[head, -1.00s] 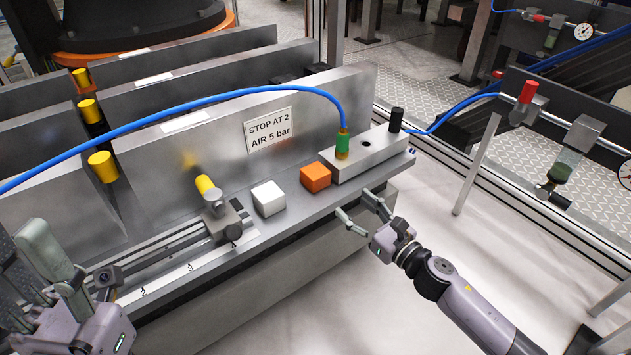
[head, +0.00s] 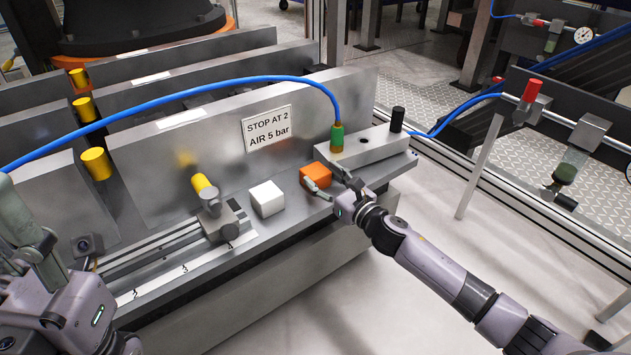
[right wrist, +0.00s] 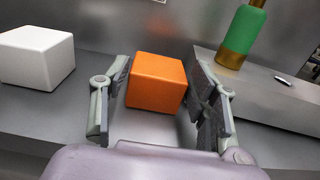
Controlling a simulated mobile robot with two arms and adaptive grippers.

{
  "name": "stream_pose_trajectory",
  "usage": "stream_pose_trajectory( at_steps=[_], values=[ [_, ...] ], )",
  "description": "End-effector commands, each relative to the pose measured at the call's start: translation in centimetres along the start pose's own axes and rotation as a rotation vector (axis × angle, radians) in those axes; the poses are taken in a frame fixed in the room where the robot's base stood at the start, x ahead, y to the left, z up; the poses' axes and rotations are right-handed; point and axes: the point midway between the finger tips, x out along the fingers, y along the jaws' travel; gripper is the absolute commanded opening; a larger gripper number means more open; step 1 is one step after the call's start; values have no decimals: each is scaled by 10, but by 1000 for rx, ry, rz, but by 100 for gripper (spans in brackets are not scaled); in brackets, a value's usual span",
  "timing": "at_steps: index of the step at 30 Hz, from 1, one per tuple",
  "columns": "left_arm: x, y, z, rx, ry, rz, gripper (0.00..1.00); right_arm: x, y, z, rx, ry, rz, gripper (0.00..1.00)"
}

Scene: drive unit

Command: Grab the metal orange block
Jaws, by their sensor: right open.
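The orange block (head: 315,175) sits on the metal ledge, between a white block and the raised grey valve block. My right gripper (head: 327,183) is open at the block's front side. In the right wrist view the orange block (right wrist: 156,83) lies between the two open fingers (right wrist: 160,105), with a gap on the left and the right finger close to its side. I cannot tell whether that finger touches it. My left gripper (head: 40,245) is at the lower left, partly cut off by the picture edge, and its opening is unclear.
The white block (head: 267,198) stands left of the orange one; it also shows in the wrist view (right wrist: 37,55). A green fitting (head: 337,137) with a blue hose rises from the valve block (head: 370,148). An upright metal plate (head: 220,150) stands behind. A yellow-knobbed slide (head: 205,190) is farther left.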

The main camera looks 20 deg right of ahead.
Motion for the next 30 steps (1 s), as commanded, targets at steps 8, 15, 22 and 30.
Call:
stream_pose_trajectory(
  at_steps=[8, 15, 22, 30],
  values=[
    [2, 1, 0, 1, 14, 6, 40, 14, 0, -1, 0, 2, 0, 55],
    [2, 1, 0, 1, 13, 6, 40, 14, 0, -1, 1, 2, 0, 48],
    [1, 1, 0, 1, 13, 6, 40, 13, 1, -1, 1, 1, 1, 32],
    [1, 1, 0, 0, 12, 6, 40, 13, 1, -1, 1, 1, 1, 14]
  ],
)
